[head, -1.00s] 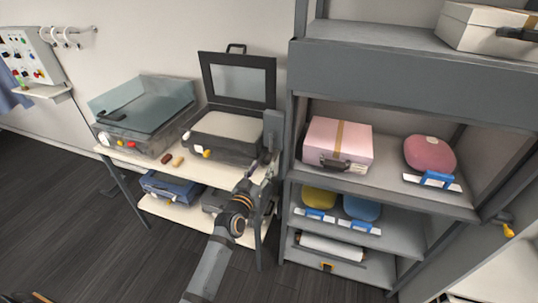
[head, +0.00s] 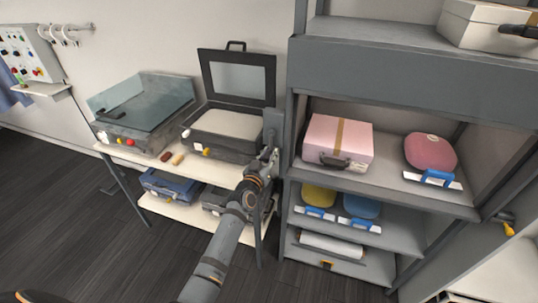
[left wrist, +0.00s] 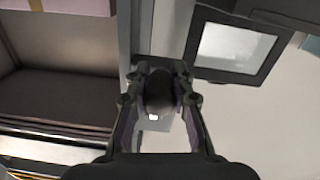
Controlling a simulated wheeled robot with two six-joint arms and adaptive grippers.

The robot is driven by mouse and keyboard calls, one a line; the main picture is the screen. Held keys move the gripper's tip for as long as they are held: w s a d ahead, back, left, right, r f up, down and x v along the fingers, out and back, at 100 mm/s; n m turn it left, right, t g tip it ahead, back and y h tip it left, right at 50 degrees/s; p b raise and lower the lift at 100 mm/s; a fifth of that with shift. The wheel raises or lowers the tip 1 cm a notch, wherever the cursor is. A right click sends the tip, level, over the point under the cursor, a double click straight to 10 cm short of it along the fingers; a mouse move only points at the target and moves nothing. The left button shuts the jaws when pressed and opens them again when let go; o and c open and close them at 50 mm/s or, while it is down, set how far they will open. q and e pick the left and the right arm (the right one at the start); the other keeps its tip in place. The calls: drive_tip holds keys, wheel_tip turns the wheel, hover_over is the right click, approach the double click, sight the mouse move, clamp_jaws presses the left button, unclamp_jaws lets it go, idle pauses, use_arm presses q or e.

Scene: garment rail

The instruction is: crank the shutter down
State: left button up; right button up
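The shutter (head: 415,82) is a wide grey panel across the upper part of the grey shelf unit. The bay below it is open. A crank with a yellow handle (head: 508,229) sticks out at the unit's right side. My left gripper (head: 269,158) is at the unit's left side, beside a grey box (head: 273,124), far from the yellow handle. In the left wrist view its fingers (left wrist: 160,83) are spread apart. A dark rounded thing (left wrist: 160,90) shows between them; I cannot tell whether they touch it.
A pink case (head: 338,140) and a pink round bag (head: 430,151) stand in the open bay. An open-lidded case (head: 228,133) and a glass-topped box (head: 143,110) stand on the table to the left. Dark floor in front is clear.

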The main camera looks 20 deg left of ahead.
use_arm(q)
clamp_jaws()
drive_tip(key=shift+a+f, duration=0.1)
drive_tip(key=shift+a, duration=0.05)
drive_tip(key=shift+a+m+b, duration=0.1)
drive_tip(key=shift+m+b, duration=0.2)
drive_tip(key=shift+m, duration=0.1)
drive_tip(key=a+r+m+b, duration=0.5)
drive_tip(key=r+m, duration=0.4)
drive_tip(key=m, duration=1)
drive_tip(key=shift+w+a+r+m+y+b, duration=0.2)
drive_tip(key=shift+a+m+y+b, duration=0.15)
drive_tip(key=shift+a, duration=0.45)
